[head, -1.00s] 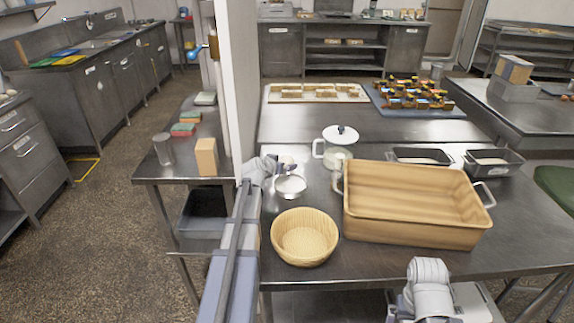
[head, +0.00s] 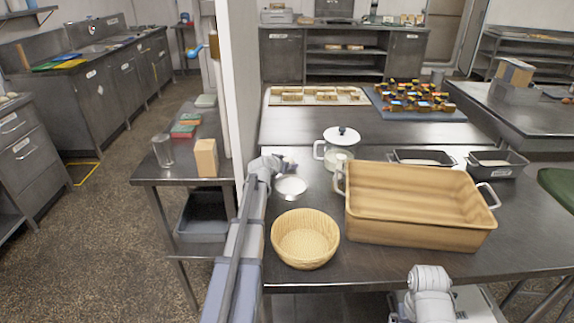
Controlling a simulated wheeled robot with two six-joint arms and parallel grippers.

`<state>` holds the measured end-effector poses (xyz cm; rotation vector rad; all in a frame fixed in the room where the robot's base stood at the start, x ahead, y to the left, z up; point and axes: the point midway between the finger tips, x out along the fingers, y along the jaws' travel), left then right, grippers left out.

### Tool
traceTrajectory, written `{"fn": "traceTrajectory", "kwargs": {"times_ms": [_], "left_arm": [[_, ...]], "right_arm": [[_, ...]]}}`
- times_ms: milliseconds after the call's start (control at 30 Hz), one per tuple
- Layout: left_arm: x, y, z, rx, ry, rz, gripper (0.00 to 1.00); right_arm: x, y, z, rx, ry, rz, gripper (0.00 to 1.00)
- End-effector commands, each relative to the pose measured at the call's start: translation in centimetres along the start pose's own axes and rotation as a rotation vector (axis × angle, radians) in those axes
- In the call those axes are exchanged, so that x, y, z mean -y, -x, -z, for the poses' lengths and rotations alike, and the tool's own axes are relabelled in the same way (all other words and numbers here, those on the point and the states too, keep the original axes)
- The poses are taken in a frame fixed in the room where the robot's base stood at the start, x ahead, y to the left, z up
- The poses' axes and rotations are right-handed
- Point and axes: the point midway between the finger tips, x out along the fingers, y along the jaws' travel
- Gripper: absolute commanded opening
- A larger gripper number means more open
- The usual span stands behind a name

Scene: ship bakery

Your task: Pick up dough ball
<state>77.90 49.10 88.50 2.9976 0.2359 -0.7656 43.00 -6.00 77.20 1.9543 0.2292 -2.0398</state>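I cannot clearly make out a separate dough ball. A small round metal bowl (head: 291,187) stands on the steel table, with a pale inside; I cannot tell whether dough is in it. My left gripper (head: 287,167) is just behind the bowl, above the table near the white post. Its fingers are small and dark, and I cannot tell whether they are open or hold anything. A round woven basket (head: 305,239) stands in front of the bowl and looks empty. My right arm shows at the bottom edge, right of centre; its fingers cannot be made out.
A large wooden-looking tub (head: 418,234) with white handles fills the table's right side. Two dark tins (head: 497,163) with pale contents sit behind the tub. A white post (head: 231,90) rises close left of my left arm.

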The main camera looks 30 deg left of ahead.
Motion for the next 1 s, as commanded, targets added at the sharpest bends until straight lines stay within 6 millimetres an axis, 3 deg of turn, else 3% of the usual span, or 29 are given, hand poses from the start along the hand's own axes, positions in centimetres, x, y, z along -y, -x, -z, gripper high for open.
{"fn": "traceTrajectory", "kwargs": {"times_ms": [67, 567, 1000], "left_arm": [[0.02, 0.01, -0.01, 0.000, 0.000, 0.000, 0.69], [0.02, 0.01, -0.01, 0.000, 0.000, 0.000, 0.13], [0.02, 0.48, 0.86, 0.000, 0.000, 0.000, 0.13]], "right_arm": [[0.00, 0.00, 0.00, 0.000, 0.000, 0.000, 1.00], [0.00, 0.00, 0.00, 0.000, 0.000, 0.000, 1.00], [-0.09, 0.97, -0.06, 0.000, 0.000, 0.000, 1.00]]}}
